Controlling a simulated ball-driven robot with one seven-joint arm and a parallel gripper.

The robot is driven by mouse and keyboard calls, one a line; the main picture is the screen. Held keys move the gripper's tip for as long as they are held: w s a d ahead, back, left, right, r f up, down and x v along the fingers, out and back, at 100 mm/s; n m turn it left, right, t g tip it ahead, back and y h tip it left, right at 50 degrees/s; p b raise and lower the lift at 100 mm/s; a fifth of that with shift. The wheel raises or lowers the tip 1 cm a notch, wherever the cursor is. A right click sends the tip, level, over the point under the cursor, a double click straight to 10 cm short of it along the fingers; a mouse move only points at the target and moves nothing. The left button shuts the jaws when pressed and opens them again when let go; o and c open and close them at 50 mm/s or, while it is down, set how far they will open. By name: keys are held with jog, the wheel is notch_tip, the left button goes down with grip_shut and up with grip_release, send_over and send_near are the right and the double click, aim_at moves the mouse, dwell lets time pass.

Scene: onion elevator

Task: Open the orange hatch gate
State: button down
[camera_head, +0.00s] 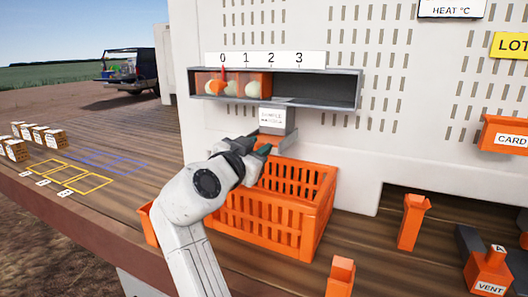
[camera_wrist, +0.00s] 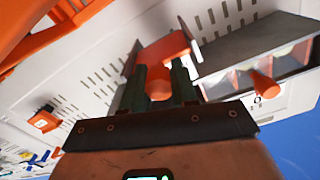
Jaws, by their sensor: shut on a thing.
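The orange hatch gate (camera_wrist: 165,47) is a flat plate at the mouth of the grey chute in the wrist view. An orange knob (camera_wrist: 158,84) stands out from it. My gripper (camera_wrist: 160,88) has its dark green fingers on both sides of this knob and is shut on it. In the head view my gripper (camera_head: 264,149) is just under the grey chute (camera_head: 277,121), above the orange crate. There the gate is mostly hidden by the gripper. How far the gate stands open cannot be told.
A grey trough (camera_head: 325,90) with pale onions (camera_head: 252,88) and an orange peg (camera_head: 223,76) sits above the chute, under a 0-to-3 scale. The orange slatted crate (camera_head: 270,222) stands below. Orange posts (camera_head: 412,222) are to the right.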

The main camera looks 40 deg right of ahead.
jog(key=v, duration=0.2)
jog(key=shift+s+a+r+b, duration=0.1)
jog(key=shift+a+b, duration=0.2)
jog(key=c, duration=0.9)
grip_release()
jog(key=shift+o, duration=0.2)
jog(key=b+v, duration=0.2)
jog(key=v, duration=0.8)
jog(key=shift+a, duration=0.35)
jog(key=shift+s, duration=0.1)
